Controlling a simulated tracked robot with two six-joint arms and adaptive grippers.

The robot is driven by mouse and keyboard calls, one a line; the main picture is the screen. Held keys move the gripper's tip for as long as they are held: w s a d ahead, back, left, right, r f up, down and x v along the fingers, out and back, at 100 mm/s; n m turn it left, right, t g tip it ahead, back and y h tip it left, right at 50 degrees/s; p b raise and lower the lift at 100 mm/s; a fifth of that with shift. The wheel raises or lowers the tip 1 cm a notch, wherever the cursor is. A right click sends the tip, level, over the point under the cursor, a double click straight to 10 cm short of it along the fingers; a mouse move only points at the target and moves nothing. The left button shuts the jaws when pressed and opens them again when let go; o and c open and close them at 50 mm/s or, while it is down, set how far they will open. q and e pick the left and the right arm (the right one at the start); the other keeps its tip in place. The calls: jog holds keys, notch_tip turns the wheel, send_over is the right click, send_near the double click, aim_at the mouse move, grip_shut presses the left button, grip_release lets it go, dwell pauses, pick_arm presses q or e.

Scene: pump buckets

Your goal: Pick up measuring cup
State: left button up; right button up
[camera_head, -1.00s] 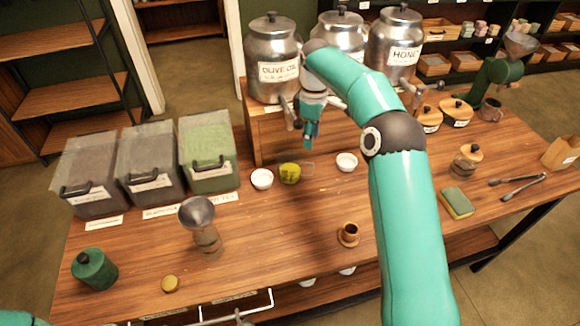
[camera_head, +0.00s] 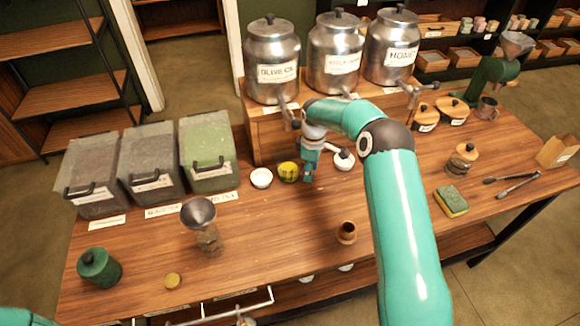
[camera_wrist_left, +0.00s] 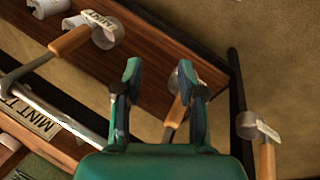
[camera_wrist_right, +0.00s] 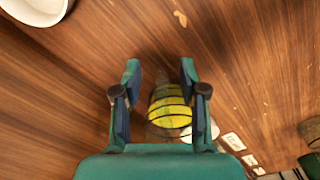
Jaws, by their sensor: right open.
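The measuring cup (camera_head: 288,172) looks like a clear cup with yellow contents and dark marking lines; it stands on the table between two small white bowls. In the right wrist view the cup (camera_wrist_right: 169,108) shows between and beyond the fingers, its handle side towards the top. My right gripper (camera_head: 308,176) is open and empty, just right of the cup in the head view; it also shows in the right wrist view (camera_wrist_right: 160,85). My left gripper (camera_wrist_left: 160,85) is open and empty, with wooden-handled scoops (camera_wrist_left: 175,112) below it; its fingers are outside the head view.
White bowls (camera_head: 261,178) (camera_head: 344,161) flank the cup. The metal canisters (camera_head: 272,60) stand on a raised wooden stand behind. Lidded bins (camera_head: 208,155) and a funnel on a jar (camera_head: 199,212) are to the left. The table front is mostly clear around a small wooden cup (camera_head: 347,232).

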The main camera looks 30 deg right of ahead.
jog(key=shift+f, duration=0.45)
jog(key=shift+c, duration=0.3)
grip_shut()
jog(key=shift+r, duration=0.15)
